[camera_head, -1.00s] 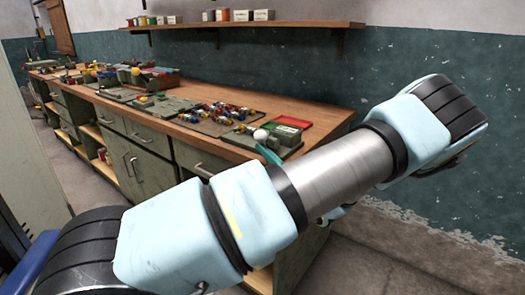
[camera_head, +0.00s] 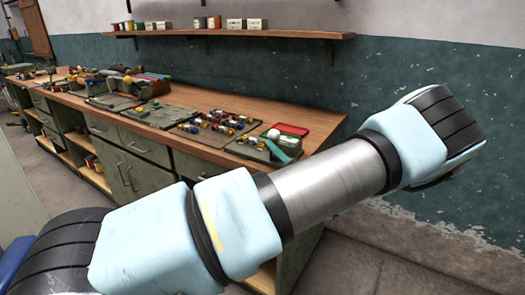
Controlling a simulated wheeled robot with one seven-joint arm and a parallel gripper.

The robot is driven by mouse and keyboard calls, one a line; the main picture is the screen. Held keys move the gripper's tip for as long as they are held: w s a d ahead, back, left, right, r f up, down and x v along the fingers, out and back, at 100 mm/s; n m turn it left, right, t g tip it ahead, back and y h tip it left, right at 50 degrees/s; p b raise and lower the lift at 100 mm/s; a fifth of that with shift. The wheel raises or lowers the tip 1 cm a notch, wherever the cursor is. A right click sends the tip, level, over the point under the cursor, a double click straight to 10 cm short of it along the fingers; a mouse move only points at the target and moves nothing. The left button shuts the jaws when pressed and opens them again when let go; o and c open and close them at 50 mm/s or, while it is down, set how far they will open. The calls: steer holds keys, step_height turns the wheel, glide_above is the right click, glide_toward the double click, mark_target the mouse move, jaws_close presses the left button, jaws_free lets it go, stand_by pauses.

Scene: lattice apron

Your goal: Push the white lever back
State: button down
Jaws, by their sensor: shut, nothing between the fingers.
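A small white rounded knob (camera_head: 273,133), which looks like the end of the white lever, shows at the near right end of the workbench. It sits beside a red-and-green tray-like box, just beyond my arm. The lever's shaft and base are too small to make out. A teal piece lies just below the knob, partly cut off by my arm; I cannot tell what it belongs to. My arm crosses the foreground from lower left to upper right. My gripper is not visible in this view, so its distance from the lever cannot be seen.
The long wooden workbench (camera_head: 208,98) carries several panels with coloured levers and knobs (camera_head: 215,122). A red-lined box (camera_head: 287,129) lies at its near end. A wall shelf (camera_head: 230,35) holds cans and small boxes. Bare floor lies to the right of the bench.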

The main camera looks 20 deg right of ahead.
steer(key=shift+w+d+r, duration=0.65)
steer(key=shift+d+r, duration=0.05)
steer(key=shift+r, duration=0.05)
steer(key=shift+w+d+r, duration=0.3)
steer(key=shift+w+d, duration=0.25)
steer(key=shift+d, duration=0.05)
steer(key=shift+w, duration=0.1)
